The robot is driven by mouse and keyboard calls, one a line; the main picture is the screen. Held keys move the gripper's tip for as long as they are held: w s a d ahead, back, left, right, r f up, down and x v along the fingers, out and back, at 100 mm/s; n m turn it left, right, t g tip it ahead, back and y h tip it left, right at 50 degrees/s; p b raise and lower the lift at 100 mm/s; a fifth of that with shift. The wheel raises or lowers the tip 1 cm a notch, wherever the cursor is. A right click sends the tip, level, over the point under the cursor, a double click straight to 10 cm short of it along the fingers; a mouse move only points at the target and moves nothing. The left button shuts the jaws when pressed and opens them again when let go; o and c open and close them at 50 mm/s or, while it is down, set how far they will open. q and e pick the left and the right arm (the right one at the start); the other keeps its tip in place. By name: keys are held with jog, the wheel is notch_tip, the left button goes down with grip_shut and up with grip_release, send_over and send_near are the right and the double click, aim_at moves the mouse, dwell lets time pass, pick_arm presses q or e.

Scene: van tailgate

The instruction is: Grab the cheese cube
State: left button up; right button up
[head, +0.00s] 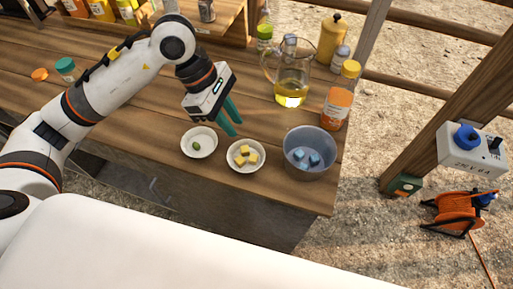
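Yellow cheese cubes (251,156) lie in a small white bowl (232,164) near the front edge of the wooden counter. My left gripper (236,128) hangs above and slightly behind this bowl, its teal fingers pointing down. The fingers look apart, with nothing visible between them, and they do not touch the cubes. My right gripper is out of view.
Left of the cheese stands a white bowl (186,145) with a green olive (197,146). Right of it is a grey metal pot (327,163) with blue cubes.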

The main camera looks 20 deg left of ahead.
pick_arm(q)
jog(key=p, duration=0.1)
send_over(253, 157)
jog(key=a, duration=0.3)
jog(key=shift+y, duration=0.3)
notch_tip(253, 157, down, 6)
jog(key=shift+w, duration=0.15)
jog(key=p+x, duration=0.1)
jog(key=x, duration=0.1)
jog(key=p+x, duration=0.1)
jog(key=x, duration=0.2)
jog(key=shift+d+r, duration=0.1)
jog(key=shift+d, duration=0.15)
grip_shut()
